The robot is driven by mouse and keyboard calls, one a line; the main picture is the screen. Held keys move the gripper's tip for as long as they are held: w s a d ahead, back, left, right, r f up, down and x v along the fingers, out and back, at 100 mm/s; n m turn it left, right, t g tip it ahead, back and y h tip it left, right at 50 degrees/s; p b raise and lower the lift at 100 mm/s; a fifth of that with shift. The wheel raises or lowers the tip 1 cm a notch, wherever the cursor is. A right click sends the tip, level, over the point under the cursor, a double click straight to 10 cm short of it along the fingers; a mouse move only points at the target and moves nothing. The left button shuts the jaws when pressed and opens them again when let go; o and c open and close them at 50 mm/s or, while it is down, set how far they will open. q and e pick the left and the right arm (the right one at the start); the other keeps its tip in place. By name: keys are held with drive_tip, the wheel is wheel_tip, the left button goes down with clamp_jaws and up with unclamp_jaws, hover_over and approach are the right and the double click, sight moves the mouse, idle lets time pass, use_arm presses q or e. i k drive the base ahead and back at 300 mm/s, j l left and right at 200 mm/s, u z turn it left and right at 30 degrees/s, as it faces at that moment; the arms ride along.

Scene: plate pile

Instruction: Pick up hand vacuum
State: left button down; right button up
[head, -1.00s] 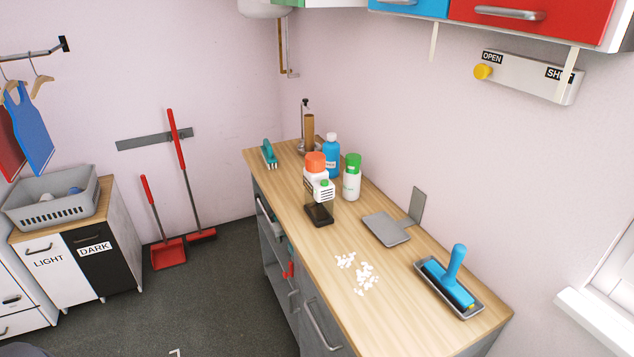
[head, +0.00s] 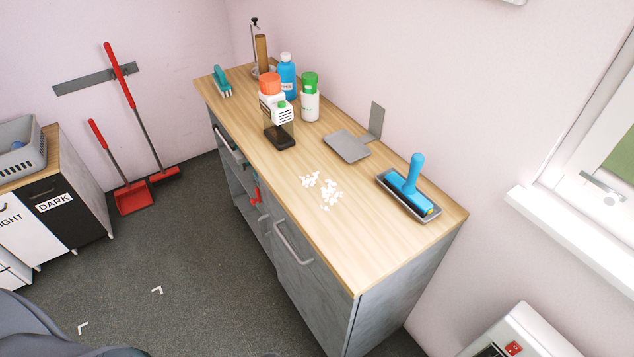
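What looks like the hand vacuum (head: 279,126) stands upright on the wooden worktop (head: 277,178), left of its middle. It has a white upper body with dark slots and a green button, a clear lower part and a dark base. It stands in front of an orange-capped bottle (head: 269,85) and hides part of it. Neither of my grippers is in view, and nothing touches the vacuum.
White bits (head: 328,193) lie on the worktop. A grey dustpan-like plate (head: 347,146) and a blue-handled tool (head: 411,180) in a tray are to the right. Blue (head: 287,78) and green-capped (head: 310,99) bottles stand behind.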

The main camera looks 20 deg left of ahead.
sight(279, 125)
drive_tip(key=i+j, duration=0.1)
drive_tip(key=j, duration=1.6)
